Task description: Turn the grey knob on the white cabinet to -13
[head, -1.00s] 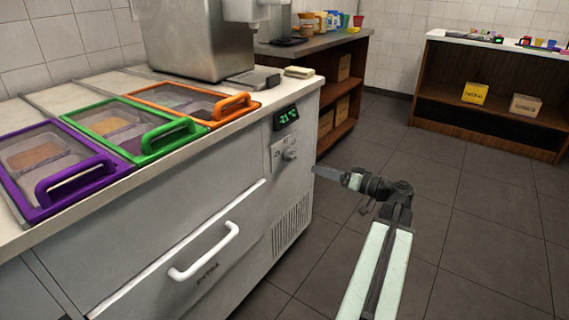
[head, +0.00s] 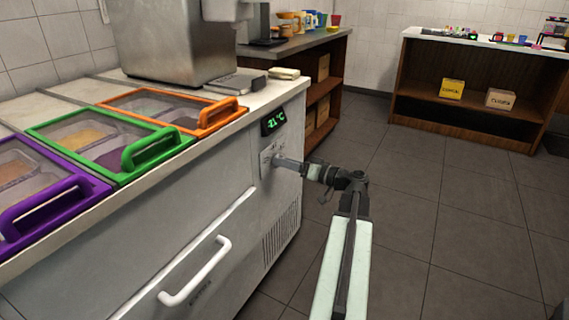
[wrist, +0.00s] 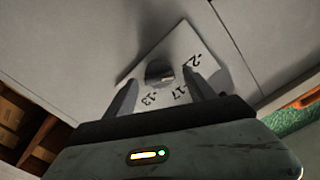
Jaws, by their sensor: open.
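The white cabinet (head: 130,245) stands at the left in the head view. Its green display (head: 273,121) reads -21 °C. Below it is a pale dial plate (head: 267,154). In the wrist view the plate (wrist: 200,62) carries the marks -21, -17 and -13. The grey knob (wrist: 158,72) sits on the plate, between my two fingertips. My gripper (wrist: 161,79) is open, one finger on each side of the knob, with a gap showing. In the head view my gripper (head: 281,163) reaches the plate and hides most of the knob.
A white drawer handle (head: 200,272) juts from the cabinet front below. Purple, green (head: 158,145) and orange (head: 220,113) lids with handles lie on top. A brown shelf unit (head: 325,90) stands behind. The floor to the right is clear.

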